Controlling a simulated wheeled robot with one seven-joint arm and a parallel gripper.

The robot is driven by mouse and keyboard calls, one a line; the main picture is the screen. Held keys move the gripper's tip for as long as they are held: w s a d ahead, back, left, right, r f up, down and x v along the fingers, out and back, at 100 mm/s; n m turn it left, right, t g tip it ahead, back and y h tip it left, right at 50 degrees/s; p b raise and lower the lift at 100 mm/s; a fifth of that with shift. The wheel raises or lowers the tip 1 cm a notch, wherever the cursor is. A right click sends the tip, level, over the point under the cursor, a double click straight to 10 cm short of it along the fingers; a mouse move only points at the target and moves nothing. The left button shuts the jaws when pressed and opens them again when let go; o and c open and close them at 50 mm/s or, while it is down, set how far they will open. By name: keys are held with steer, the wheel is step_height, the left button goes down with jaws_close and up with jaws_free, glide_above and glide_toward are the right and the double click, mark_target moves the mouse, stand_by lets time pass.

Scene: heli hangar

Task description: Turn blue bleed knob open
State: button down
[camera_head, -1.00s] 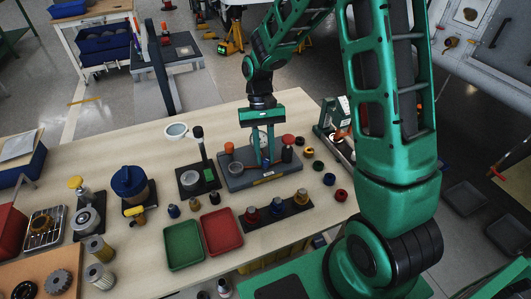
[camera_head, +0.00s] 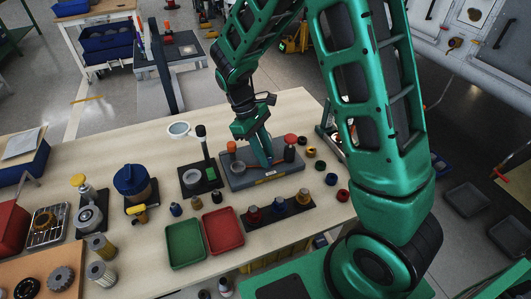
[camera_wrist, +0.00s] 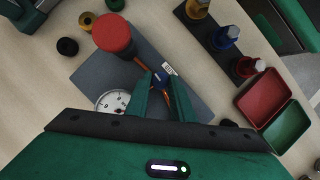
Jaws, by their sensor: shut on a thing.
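The grey test block (camera_head: 235,183) stands on the workbench with a red-capped post, an orange-capped part and a dial gauge. My gripper (camera_head: 268,161) reaches down over its middle. In the wrist view the blue bleed knob (camera_wrist: 161,77) shows between the tips of my gripper (camera_wrist: 164,82), which is shut on it. Orange parts show just beside the knob. The dial gauge (camera_wrist: 113,102) lies left of the fingers, partly cut off by my gripper body. In the head view the knob is hidden by my fingers.
The red-capped post (camera_wrist: 111,40) stands close to the fingers. A black strip with several coloured fittings (camera_head: 280,208), a red tray (camera_head: 222,230) and a green tray (camera_head: 185,245) lie in front of the block. Several small caps (camera_head: 320,165) lie to its right.

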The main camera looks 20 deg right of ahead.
steer(key=shift+n, duration=0.5)
steer(key=shift+t, duration=0.3)
steer(key=shift+d, duration=0.1)
steer(key=c, duration=1.5)
jaws_free()
steer(key=shift+h, duration=0.3)
steer(key=shift+c, duration=0.2)
steer(key=shift+r, duration=0.1)
steer(key=v, duration=1)
steer(key=shift+w+r, duration=0.2)
steer(key=shift+r, duration=0.1)
